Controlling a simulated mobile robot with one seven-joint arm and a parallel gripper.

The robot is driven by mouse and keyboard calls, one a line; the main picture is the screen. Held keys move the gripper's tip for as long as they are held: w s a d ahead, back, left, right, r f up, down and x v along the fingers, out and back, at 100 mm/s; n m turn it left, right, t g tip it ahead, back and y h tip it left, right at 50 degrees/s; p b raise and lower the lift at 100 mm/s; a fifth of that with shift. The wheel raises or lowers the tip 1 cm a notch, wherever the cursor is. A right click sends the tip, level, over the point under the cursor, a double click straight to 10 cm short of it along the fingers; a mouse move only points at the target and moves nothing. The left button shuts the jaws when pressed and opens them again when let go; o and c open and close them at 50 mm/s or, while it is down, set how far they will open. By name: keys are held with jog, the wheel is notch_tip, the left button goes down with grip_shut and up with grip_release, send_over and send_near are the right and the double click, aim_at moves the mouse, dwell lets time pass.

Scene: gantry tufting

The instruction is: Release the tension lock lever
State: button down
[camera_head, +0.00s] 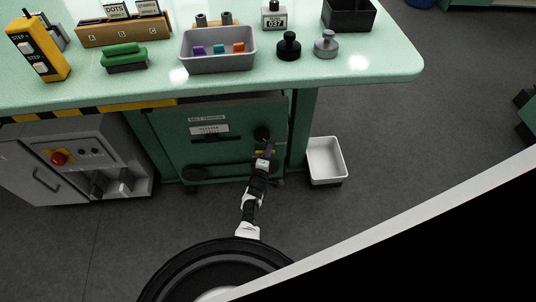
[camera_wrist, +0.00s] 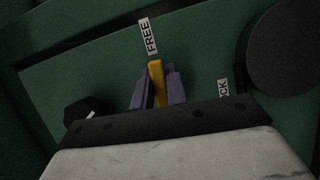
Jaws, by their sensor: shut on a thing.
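The yellow tension lock lever (camera_wrist: 157,80) stands between the two purple-grey fingers of my gripper (camera_wrist: 158,90) in the wrist view. My gripper is shut on it. Its tip points toward the FREE label (camera_wrist: 148,37). A second label (camera_wrist: 222,95), showing "CK", is partly hidden behind my gripper body. In the head view my gripper (camera_head: 266,153) reaches the right part of the green panel (camera_head: 230,155) under the table, and a bit of yellow (camera_head: 259,152) shows at the fingers. The lever's base is hidden.
A round black knob (camera_wrist: 290,50) is close on the right in the wrist view. A dark hexagonal part (camera_wrist: 88,112) is on the left. A white bin (camera_head: 327,160) stands on the floor right of the panel. The green tabletop (camera_head: 370,75) overhangs the panel.

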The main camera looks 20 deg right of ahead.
jog(key=shift+w+r+n+t, duration=0.1)
jog(key=shift+r+n+t, duration=0.1)
jog(key=shift+n+t, duration=0.15)
dwell(0.3)
jog(key=c, duration=1.4)
grip_release()
jog(key=p+v, duration=0.7)
jog(key=v, duration=0.6)
jog(key=shift+s+a+p, duration=0.3)
jog(key=shift+p, duration=0.1)
